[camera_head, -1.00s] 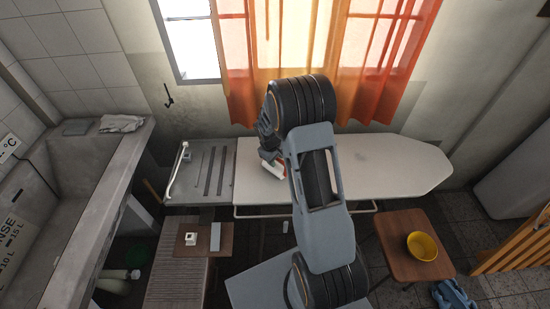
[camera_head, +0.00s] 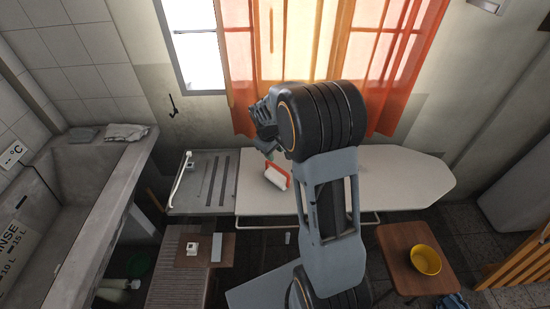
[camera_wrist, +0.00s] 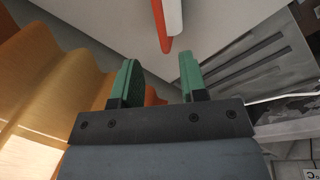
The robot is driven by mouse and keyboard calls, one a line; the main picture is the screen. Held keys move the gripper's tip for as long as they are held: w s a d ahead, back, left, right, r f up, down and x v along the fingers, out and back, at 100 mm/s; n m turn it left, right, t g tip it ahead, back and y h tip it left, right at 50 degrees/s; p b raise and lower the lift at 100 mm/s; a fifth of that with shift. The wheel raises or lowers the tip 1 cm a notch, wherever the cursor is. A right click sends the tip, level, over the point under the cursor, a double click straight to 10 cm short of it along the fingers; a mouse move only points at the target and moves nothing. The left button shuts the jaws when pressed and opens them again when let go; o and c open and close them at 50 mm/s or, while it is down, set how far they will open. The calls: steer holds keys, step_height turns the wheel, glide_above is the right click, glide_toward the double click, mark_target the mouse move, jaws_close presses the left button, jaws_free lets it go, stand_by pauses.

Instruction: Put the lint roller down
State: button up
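The lint roller (camera_head: 275,178), white with an orange-red frame, lies on the pale ironing board (camera_head: 385,180), near its left end. My gripper (camera_head: 262,128) is above and behind it, apart from it, near the curtain. In the wrist view, my gripper (camera_wrist: 157,76) has its two green fingers spread with a gap between them. The white part of the lint roller (camera_wrist: 175,17) shows beyond the fingertips at the top, cut off by the picture edge. A small orange patch shows low between the fingers; I cannot tell what it is.
An orange curtain (camera_head: 310,60) hangs close behind my gripper. A grey slotted panel (camera_head: 205,202) adjoins the board's left end. A yellow bowl (camera_head: 425,260) stands on a wooden stool (camera_head: 395,268) at the right. A concrete washtub (camera_head: 130,165) is at the left. The board's right part is clear.

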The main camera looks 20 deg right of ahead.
steer(key=s+a+r+m+t, duration=0.1)
steer(key=s+a+r, duration=0.2)
steer(key=s, duration=0.3)
steer(key=s+a+r+m+y, duration=0.1)
steer(key=s+a+r+m, duration=0.1)
steer(key=s+r, duration=0.2)
steer(key=s+a+r+m+t+y, duration=0.1)
steer(key=s+a+r, duration=0.2)
steer(key=s, duration=0.7)
steer(key=shift+a+r+t, duration=0.3)
steer(key=shift+a+r, duration=0.05)
